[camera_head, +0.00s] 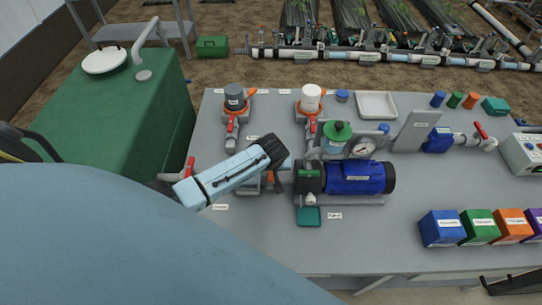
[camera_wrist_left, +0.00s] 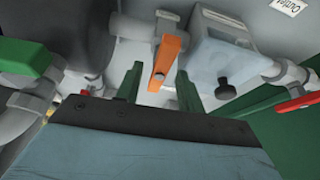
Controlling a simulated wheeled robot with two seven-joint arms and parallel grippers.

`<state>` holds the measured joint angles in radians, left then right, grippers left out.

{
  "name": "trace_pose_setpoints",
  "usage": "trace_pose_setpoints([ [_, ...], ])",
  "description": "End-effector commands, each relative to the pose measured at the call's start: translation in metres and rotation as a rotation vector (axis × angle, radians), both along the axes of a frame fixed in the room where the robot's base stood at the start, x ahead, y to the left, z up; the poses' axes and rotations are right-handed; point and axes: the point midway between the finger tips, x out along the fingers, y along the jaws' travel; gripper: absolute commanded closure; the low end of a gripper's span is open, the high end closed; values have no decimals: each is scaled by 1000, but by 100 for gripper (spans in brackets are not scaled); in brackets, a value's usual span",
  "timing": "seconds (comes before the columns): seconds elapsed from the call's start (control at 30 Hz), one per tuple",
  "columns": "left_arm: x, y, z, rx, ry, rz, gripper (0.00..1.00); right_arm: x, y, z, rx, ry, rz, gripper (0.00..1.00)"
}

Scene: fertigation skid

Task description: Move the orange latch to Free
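The orange latch (camera_wrist_left: 168,58) shows in the left wrist view as a flat lever on a grey fitting, its free end pointing toward my gripper. My left gripper (camera_wrist_left: 158,88) is open. Its two green fingers stand on either side of the latch's free end in the picture, with gaps on both sides; I cannot tell whether the end is fully between them in depth. In the head view my left gripper (camera_head: 276,160) is over the bench beside the blue pump, its wrist covering most of the latch. A dark shape at the lower right edge may be my right gripper.
The blue pump (camera_head: 356,178) is just right of my left gripper. In the wrist view a clear box (camera_wrist_left: 225,60) is close right of the latch, with a red lever (camera_wrist_left: 298,103) farther right. A green tank (camera_head: 110,120) stands left.

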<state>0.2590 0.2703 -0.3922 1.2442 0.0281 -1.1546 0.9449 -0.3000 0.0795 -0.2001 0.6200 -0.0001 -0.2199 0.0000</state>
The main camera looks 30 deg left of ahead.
Motion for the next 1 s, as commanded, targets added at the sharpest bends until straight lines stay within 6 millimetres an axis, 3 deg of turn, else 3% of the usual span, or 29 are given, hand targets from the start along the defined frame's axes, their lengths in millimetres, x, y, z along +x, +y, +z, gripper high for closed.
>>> trace_pose_setpoints([
  [0.27,-6,-4,18,-1,-2,-1,62,0,0,-3,0,0,0,62],
  [0.8,-36,-24,105,-1,-3,0,62,0,0,-3,0,0,0,62],
  [1.0,-42,-28,121,-1,-2,1,62,0,0,-3,0,0,0,62],
])
